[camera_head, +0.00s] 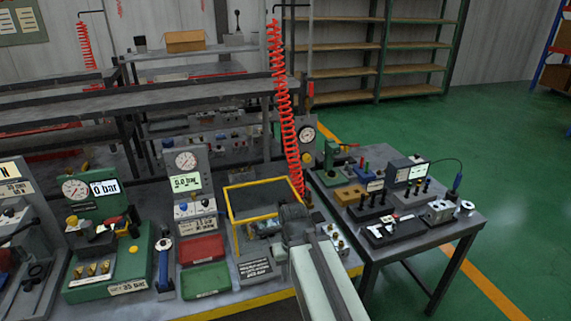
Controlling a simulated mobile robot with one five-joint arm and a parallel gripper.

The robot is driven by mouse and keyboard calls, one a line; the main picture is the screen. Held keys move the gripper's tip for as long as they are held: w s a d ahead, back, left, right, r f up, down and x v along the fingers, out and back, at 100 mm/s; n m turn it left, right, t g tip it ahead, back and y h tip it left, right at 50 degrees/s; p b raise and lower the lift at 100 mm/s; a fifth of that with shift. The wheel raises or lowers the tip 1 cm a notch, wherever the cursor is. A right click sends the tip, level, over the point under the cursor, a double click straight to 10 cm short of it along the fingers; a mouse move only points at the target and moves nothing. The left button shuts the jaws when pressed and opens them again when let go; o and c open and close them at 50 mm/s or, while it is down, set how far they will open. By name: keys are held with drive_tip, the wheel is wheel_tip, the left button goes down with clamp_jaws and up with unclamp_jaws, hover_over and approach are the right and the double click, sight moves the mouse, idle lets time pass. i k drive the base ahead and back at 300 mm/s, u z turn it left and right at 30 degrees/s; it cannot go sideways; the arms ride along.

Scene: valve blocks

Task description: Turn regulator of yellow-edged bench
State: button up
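The yellow-edged bench (235,306) runs across the front, with a yellow stripe along its front edge. On it stands a grey panel with a round gauge (186,161) and a lit display (185,181). Below these is a blue knob (183,208), perhaps the regulator; I cannot tell for sure. My arm comes in from the bottom right, and its dark end, my gripper (292,216), is over the bench, right of the panel and in front of the yellow frame. Its fingers cannot be made out.
Red (201,249) and green (206,279) trays lie below the panel. A green block with a gauge (75,189) stands left. A yellow-framed bin (234,188) is beside my arm. A red coiled hose (283,110) hangs behind it. Another bench (420,238) with blocks stands right.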

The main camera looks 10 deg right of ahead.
sight(306, 158)
drive_tip(key=u, duration=2.2)
drive_tip(key=k, duration=1.1)
drive_tip(key=z, duration=0.85)
drive_tip(key=i, duration=1)
drive_tip(key=u, duration=0.05)
